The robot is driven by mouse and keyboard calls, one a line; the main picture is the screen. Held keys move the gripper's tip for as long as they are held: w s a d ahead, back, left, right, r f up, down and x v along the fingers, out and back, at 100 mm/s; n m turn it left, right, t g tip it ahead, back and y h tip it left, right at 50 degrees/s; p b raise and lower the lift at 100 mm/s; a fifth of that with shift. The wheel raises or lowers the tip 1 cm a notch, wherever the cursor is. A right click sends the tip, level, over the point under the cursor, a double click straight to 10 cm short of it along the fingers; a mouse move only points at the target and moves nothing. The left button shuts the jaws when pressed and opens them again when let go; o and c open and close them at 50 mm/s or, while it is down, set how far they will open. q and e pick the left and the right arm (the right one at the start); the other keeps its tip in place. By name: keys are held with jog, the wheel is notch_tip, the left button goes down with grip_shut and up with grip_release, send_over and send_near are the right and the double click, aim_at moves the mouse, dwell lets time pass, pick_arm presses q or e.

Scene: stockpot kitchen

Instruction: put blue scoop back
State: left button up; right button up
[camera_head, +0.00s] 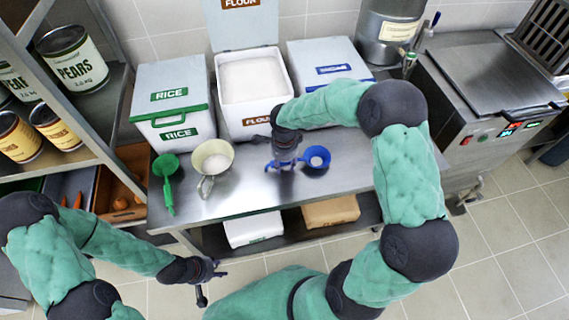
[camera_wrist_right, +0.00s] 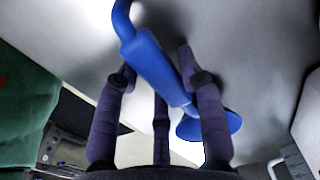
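The blue scoop (camera_head: 317,158) is at the middle of the steel counter, its bowl to the right, with something pale inside. My right gripper (camera_head: 283,163) is at its handle. In the right wrist view the blue handle (camera_wrist_right: 160,70) runs slantwise between the fingers of the right gripper (camera_wrist_right: 156,66), close to the fingertips on both sides. Whether they press on it, and whether the scoop is off the counter, I cannot tell. The scoop's bowl (camera_wrist_right: 208,124) is partly hidden behind a finger. My left gripper (camera_head: 214,276) is open and empty, low in front of the counter.
Behind are the rice bin (camera_head: 171,102), the open flour bin (camera_head: 252,82) and a blue-labelled bin (camera_head: 327,62). A cooking appliance (camera_head: 490,87) stands right; a can shelf is left.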

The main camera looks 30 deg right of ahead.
jog(key=shift+o, duration=0.7)
jog(key=shift+r, duration=0.1)
jog(key=shift+r+p, duration=0.3)
notch_tip(320, 180, up, 12)
jog(key=p, duration=0.3)
jog(key=shift+f, duration=0.2)
dwell(0.5)
